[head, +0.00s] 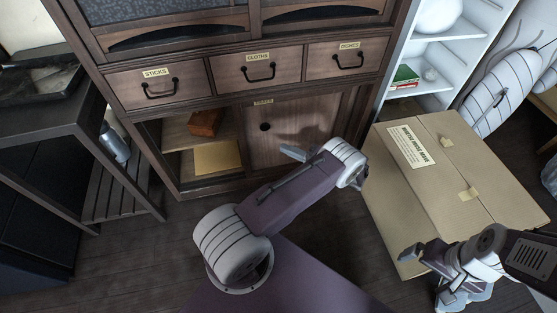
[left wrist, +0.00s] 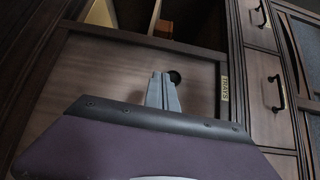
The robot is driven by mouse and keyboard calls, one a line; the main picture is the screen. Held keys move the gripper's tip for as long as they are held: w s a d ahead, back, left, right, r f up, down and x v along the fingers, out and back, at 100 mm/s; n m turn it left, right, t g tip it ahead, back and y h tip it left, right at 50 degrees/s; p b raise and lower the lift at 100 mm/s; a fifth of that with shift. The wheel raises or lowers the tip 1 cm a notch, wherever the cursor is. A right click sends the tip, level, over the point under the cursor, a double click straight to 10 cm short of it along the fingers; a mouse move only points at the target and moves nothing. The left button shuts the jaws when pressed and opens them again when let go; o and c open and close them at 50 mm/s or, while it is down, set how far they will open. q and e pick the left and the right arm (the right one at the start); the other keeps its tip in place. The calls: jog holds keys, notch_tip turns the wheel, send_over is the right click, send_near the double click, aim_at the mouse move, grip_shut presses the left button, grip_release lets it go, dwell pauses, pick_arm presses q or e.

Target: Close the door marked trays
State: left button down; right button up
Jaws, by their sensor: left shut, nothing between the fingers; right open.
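The trays door (head: 309,112) is a brown wooden panel with a dark round finger hole (head: 264,127), low in the cabinet. It covers the right part of the lower opening; the left part stands open. The small trays label (head: 262,101) is on the rail above, and it also shows in the left wrist view (left wrist: 225,86). My left gripper (head: 290,152) is shut and empty in front of the door. In the left wrist view its fingertips (left wrist: 162,77) appear beside the hole (left wrist: 174,77); I cannot tell whether they touch. My right gripper (head: 425,276) is open and empty by the cardboard box.
The open compartment holds a brown box (head: 206,122) and a yellowish sheet (head: 217,157). Drawers marked sticks, cloths and dishes (head: 347,57) are shut above. A large cardboard box (head: 440,185) stands at right, a dark slatted stand (head: 125,185) at left.

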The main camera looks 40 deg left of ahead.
pick_arm(q)
jog(key=f, duration=0.1)
jog(key=b, duration=0.4)
send_near(246, 137)
jog(key=w+a, duration=0.1)
jog(key=w+a+f, duration=0.1)
jog(key=shift+w+a+t, duration=0.1)
jog(key=shift+a+t, duration=0.2)
jog(key=shift+a, duration=0.1)
jog(key=s+a+b, duration=0.1)
jog(key=s+a, duration=0.1)
jog(key=shift+s+a+r+b, duration=0.2)
jog(key=shift+s+b, duration=0.05)
jog(key=shift+b, duration=0.1)
jog(key=shift+s+a+r, duration=0.1)
jog(key=shift+s+a, duration=0.1)
jog(key=shift+s, duration=0.05)
pick_arm(e)
notch_tip(246, 137, down, 7)
jog(key=shift+d+r, duration=0.15)
jog(key=shift+d, duration=0.05)
